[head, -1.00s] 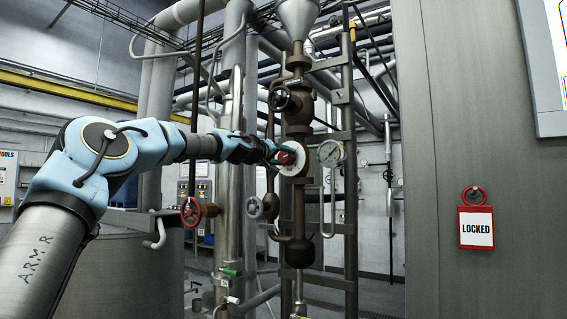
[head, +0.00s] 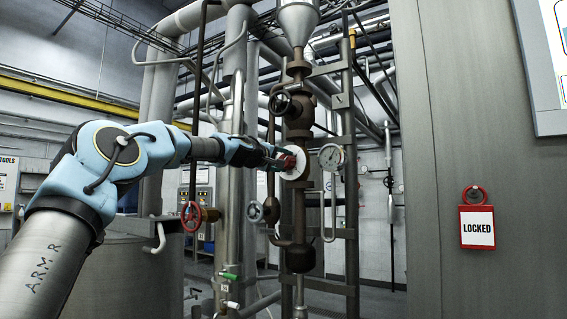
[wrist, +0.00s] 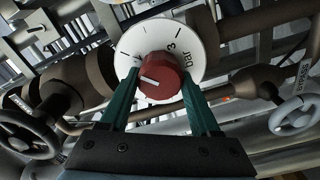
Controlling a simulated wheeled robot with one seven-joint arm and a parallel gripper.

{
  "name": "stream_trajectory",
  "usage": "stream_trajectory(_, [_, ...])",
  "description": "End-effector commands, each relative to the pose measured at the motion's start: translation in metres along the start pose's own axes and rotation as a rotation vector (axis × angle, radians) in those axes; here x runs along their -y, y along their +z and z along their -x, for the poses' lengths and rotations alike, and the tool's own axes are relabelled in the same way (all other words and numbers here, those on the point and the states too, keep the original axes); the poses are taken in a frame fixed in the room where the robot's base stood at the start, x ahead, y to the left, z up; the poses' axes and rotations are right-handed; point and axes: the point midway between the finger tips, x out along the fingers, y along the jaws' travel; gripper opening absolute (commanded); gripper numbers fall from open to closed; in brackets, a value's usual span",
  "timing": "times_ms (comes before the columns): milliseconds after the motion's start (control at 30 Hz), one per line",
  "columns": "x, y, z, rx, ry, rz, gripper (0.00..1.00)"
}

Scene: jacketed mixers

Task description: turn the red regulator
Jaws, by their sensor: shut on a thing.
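The red regulator (wrist: 160,78) is a round knob with a white pointer line, in front of a white dial plate marked with ticks, a 3 and "bar". In the wrist view its pointer line points to the upper left. In the head view the red knob (head: 287,162) shows beside its white dial (head: 297,163) on the brown pipe column. My gripper (wrist: 160,92) has its two green fingers on either side of the knob and is shut on it. In the head view my gripper (head: 281,160) partly hides the knob.
A pressure gauge (head: 331,157) sits right of the dial. A red handwheel (head: 191,214), a grey handwheel (head: 255,211) and a black handwheel (head: 280,103) are close by. A red "LOCKED" tag (head: 477,226) hangs on the grey panel at right. Brown pipes (wrist: 270,82) surround the dial.

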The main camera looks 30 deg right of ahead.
Motion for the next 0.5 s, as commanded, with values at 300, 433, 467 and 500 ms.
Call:
stream_trajectory(300, [0.0005, -0.0002, 0.0001, 0.0, -0.001, -0.001, 0.67])
stream_trajectory(433, [0.0005, -0.0002, 0.0001, 0.0, -0.001, -0.001, 0.81])
stream_trajectory(467, [0.0005, -0.0002, 0.0, 0.0, -0.001, -0.001, 0.85])
stream_trajectory(500, [0.0004, -0.0002, 0.0, 0.0, -0.001, -0.001, 0.89])
